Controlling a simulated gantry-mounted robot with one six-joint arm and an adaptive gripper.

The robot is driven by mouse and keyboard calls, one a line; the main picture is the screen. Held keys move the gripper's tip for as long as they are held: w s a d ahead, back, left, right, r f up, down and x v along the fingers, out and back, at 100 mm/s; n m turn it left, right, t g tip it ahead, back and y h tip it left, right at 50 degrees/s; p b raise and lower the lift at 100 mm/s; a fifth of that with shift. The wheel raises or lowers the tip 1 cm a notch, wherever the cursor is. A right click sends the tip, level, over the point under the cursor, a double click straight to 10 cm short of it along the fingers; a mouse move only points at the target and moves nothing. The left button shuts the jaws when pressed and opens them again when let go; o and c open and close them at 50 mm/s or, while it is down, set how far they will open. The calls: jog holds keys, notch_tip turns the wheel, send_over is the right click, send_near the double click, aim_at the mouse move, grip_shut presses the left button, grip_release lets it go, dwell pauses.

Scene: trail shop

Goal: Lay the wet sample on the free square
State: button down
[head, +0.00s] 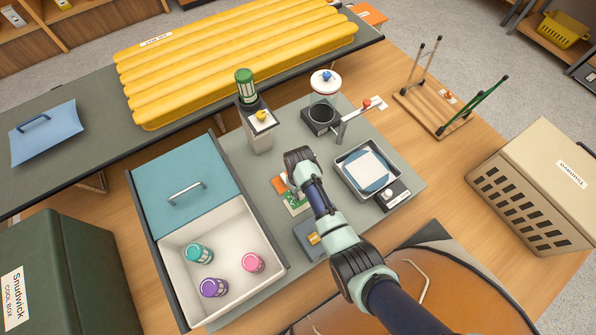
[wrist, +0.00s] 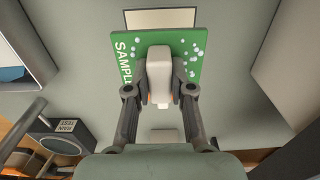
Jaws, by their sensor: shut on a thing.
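The wet sample (wrist: 182,74) is a green card with pale water drops and cut-off lettering. A white block stands on its middle. My gripper (wrist: 160,93) is shut on this block in the wrist view. In the head view my gripper (head: 293,187) is over the grey mat, with the green sample (head: 296,205) just under it. A cream, dark-edged square (wrist: 160,17) shows past the sample's far edge and is partly covered by it. An orange patch (head: 279,185) lies beside my gripper; what it is I cannot tell.
A metal tray (head: 347,180) with a white sheet is right.

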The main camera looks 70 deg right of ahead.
aim_at(299, 199)
notch_tip(299, 199, down, 7)
jog(key=b, duration=0.3)
jog(key=shift+f, duration=0.15)
jog(key=shift+w, duration=0.1)
jog(key=shift+f+b, duration=0.15)
jog(key=shift+b, duration=0.2)
jog(key=c, duration=1)
grip_release()
notch_tip(299, 199, up, 12)
jog(key=p, duration=0.7)
jog(key=shift+r, duration=0.2)
jog(key=shift+a, duration=0.1)
